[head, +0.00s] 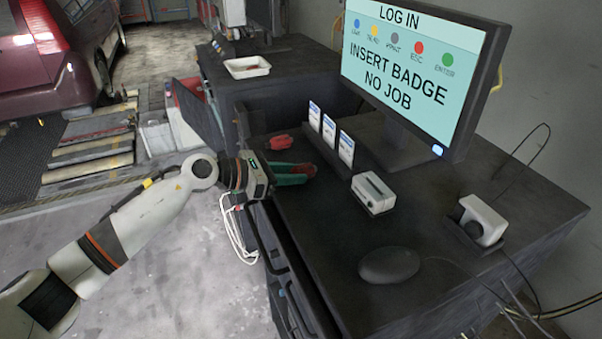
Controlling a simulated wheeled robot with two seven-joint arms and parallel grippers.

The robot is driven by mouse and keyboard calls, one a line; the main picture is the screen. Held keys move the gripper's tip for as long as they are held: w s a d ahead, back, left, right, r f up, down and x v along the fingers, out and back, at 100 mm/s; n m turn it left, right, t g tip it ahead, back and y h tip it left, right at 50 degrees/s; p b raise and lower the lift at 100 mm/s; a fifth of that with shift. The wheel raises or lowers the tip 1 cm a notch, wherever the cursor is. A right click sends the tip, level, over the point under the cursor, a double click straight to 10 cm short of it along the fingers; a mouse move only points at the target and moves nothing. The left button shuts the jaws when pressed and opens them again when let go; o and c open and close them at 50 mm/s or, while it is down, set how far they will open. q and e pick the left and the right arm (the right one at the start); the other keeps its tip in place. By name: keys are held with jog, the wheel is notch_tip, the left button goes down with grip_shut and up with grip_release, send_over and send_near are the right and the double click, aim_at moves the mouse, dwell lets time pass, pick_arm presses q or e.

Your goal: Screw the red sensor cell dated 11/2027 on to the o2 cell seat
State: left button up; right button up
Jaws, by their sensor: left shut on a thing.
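My left gripper (292,174) reaches in from the left, over the near left edge of the dark desk. It is shut on a green and red object (300,169) close to the desk top. The fingers and the object overlap, so its exact shape is unclear. A small red piece (281,142) lies on the desk just beyond the gripper, apart from it. I cannot tell whether either is the red sensor cell, and no 11/2027 date is readable. I cannot make out the o2 cell seat. My right gripper is out of view.
Three white cards (329,130) stand in a dark holder behind the gripper. A monitor (420,70) reads "INSERT BADGE NO JOB". A white box (374,193), a mouse (389,266) and a white scanner (484,219) are on the desk. A white tray (247,67) sits further back.

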pick_arm(q)
jog(key=shift+r+p, duration=1.3)
jog(key=shift+r, duration=1.4)
jog(key=shift+a+f, duration=0.1)
